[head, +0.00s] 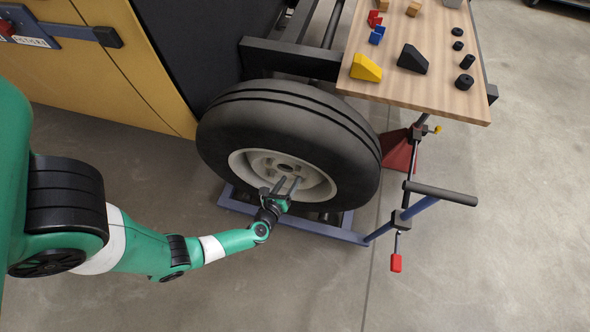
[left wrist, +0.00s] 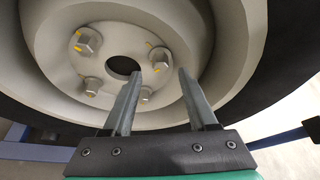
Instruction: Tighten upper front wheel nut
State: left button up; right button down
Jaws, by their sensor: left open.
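The wheel (head: 285,110) with a black tyre and pale rim stands upright; its hub faces my left arm. In the left wrist view the hub (left wrist: 120,45) carries several hex nuts with yellow marks around a dark centre hole. One nut (left wrist: 159,56) lies just beyond and between my fingertips; another (left wrist: 88,41) is at upper left, and two sit lower (left wrist: 92,86) (left wrist: 145,94). My left gripper (head: 288,182) is open and empty before the hub; its fingers also show in the left wrist view (left wrist: 157,76). I see no contact with a nut. My right gripper is out of view.
A blue wheel stand (head: 330,232) with a black-gripped handle (head: 440,192) and red-tipped lever (head: 396,262) is around the wheel's base. A wooden table (head: 430,85) with blocks and black cylinders is at upper right. A yellow panel (head: 150,75) is left. The floor at right is clear.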

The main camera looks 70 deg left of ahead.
aim_at(296, 172)
pick_arm(q)
jog(key=b+x, duration=0.1)
jog(key=x, duration=0.4)
grip_shut()
